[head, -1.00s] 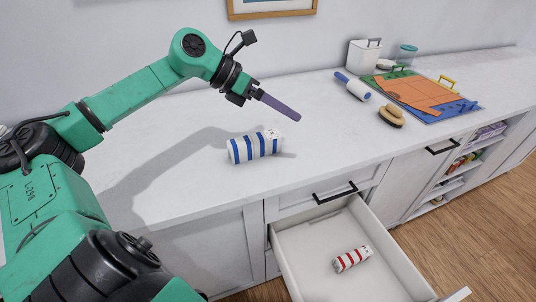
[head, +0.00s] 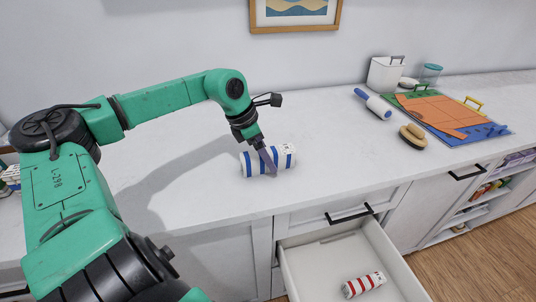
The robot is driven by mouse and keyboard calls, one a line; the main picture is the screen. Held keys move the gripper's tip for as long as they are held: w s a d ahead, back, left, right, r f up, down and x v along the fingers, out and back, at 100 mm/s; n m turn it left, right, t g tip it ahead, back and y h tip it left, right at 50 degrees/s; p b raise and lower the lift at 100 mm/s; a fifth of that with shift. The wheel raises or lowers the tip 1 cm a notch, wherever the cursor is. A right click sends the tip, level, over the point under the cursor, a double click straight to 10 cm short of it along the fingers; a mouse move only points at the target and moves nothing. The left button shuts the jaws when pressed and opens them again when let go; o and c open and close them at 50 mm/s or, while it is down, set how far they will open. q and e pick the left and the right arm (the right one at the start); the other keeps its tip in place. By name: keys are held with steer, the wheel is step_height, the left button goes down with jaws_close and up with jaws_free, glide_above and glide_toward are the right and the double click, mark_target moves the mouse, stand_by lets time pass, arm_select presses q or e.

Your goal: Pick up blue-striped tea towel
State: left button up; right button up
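The blue-striped tea towel (head: 284,157) is a rolled white bundle with blue bands, lying on the white countertop (head: 340,160). My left gripper (head: 270,166) points down at the towel, and its grey finger crosses in front of the towel's middle. Only one finger shows clearly, so I cannot tell its opening or whether it touches the towel. The towel still lies on the counter. My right gripper is not in view.
An open drawer (head: 318,277) below the counter holds a red-striped roll (head: 364,284). A lint roller (head: 373,104), a brush (head: 413,137), coloured mats (head: 440,112) and a white bin (head: 386,73) stand farther right. The counter around the towel is clear.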

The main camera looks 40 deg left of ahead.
mark_target(268, 149)
arm_select(q)
steer(key=shift+x, duration=0.85)
steer(key=shift+r, duration=0.1)
jaws_close()
steer(key=shift+r, duration=0.1)
step_height(268, 149, up, 20)
